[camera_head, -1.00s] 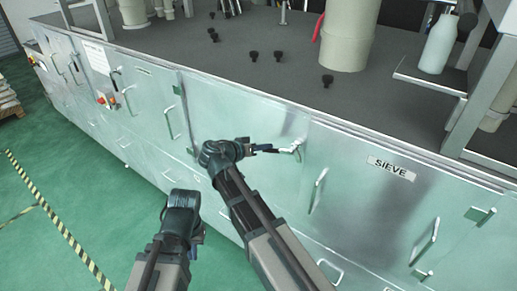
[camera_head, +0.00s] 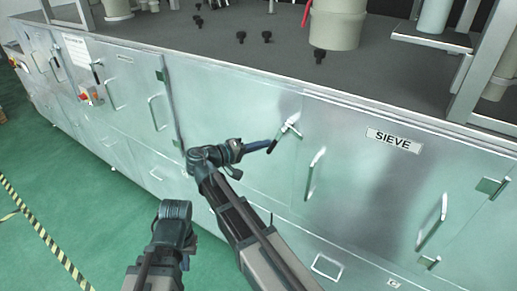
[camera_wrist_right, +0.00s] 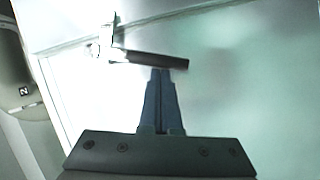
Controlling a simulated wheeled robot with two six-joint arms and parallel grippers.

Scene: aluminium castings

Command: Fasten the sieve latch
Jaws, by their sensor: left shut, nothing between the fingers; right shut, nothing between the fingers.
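The sieve latch (camera_head: 291,127) is a silver lever with a dark handle, at the upper left edge of the panel labelled SIEVE (camera_head: 394,140). In the head view its handle slants down to the left. In the right wrist view the latch (camera_wrist_right: 118,45) has its dark handle reaching right. My right gripper (camera_head: 268,146) is shut and empty, its fingertips close to the handle. In the right wrist view the fingertips (camera_wrist_right: 161,72) sit just below the handle; contact cannot be told. My left gripper (camera_head: 188,245) is low at the left, away from the latch, its fingers hardly visible.
The metal cabinet front carries bar handles (camera_head: 315,173) right of the latch and a green hinge block (camera_head: 491,186) at far right. Black knobs (camera_head: 319,56) and a beige cylinder (camera_head: 337,25) stand on the dark top. Green floor (camera_head: 60,190) is open at the left.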

